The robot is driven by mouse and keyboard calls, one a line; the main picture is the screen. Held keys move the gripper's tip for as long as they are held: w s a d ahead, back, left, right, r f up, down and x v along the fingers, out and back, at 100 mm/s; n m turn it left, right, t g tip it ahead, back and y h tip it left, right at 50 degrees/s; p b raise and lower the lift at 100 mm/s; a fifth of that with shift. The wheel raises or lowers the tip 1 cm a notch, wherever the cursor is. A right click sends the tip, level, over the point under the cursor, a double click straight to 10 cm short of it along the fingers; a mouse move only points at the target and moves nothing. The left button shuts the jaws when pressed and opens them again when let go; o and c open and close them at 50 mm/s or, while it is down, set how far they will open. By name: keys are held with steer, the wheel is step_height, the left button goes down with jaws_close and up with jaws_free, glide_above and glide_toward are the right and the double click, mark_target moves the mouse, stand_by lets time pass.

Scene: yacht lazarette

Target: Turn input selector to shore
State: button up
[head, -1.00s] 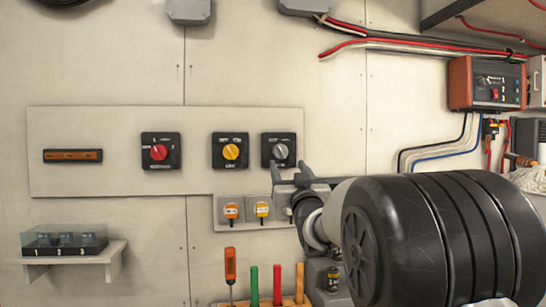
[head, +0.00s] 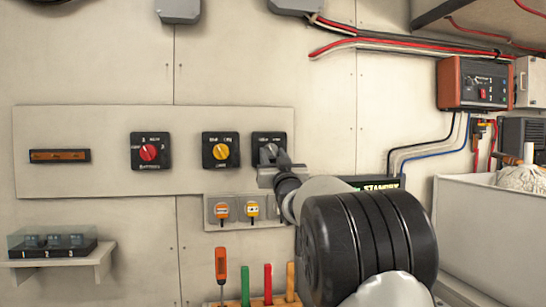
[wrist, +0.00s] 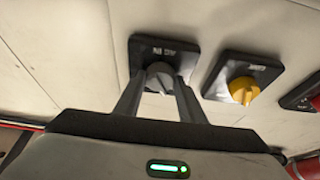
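A black square switch plate with a grey rotary knob (head: 268,149) is the rightmost of three on the wall panel; its label is too small to read. My gripper (head: 279,168) is in front of it and covers its lower right part. In the wrist view the grey knob (wrist: 159,76) lies between the two fingertips of my gripper (wrist: 160,84), one on each side. The fingers look open, with small gaps beside the knob. The knob's pointing direction cannot be made out clearly.
A yellow knob switch (head: 221,152) is close to the left, with a red knob switch (head: 149,153) beyond it. Two small orange and yellow switches (head: 236,210) sit just below. Coloured-handled tools (head: 245,285) stand lower down. A red box (head: 475,85) hangs at the right.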

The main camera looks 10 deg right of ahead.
steer(key=shift+c, duration=1.1)
steer(key=shift+m+b, duration=0.3)
steer(key=shift+m, duration=0.2)
steer(key=shift+a+f+m+h+b, duration=0.1)
steer(key=shift+m+h+b, duration=0.3)
steer(key=shift+m+h, duration=0.4)
steer(key=m+h, duration=0.1)
steer(key=m, duration=0.1)
steer(key=m+h, duration=0.1)
steer(key=m, duration=0.2)
steer(key=shift+a+r+g, duration=0.2)
steer(key=shift+g, duration=0.2)
steer(key=m, duration=0.1)
steer(key=m+h+p, duration=0.1)
steer(key=m, duration=0.1)
steer(key=m+g+h+p, duration=0.1)
steer(key=shift+a+r+m, duration=0.1)
steer(key=shift+r+m, duration=0.15)
steer(key=shift+m, duration=0.15)
steer(key=shift+m+g+h+p, duration=0.75)
steer(key=shift+m+p, duration=0.65)
steer(key=shift+m, duration=0.5)
steer(key=shift+f, duration=0.1)
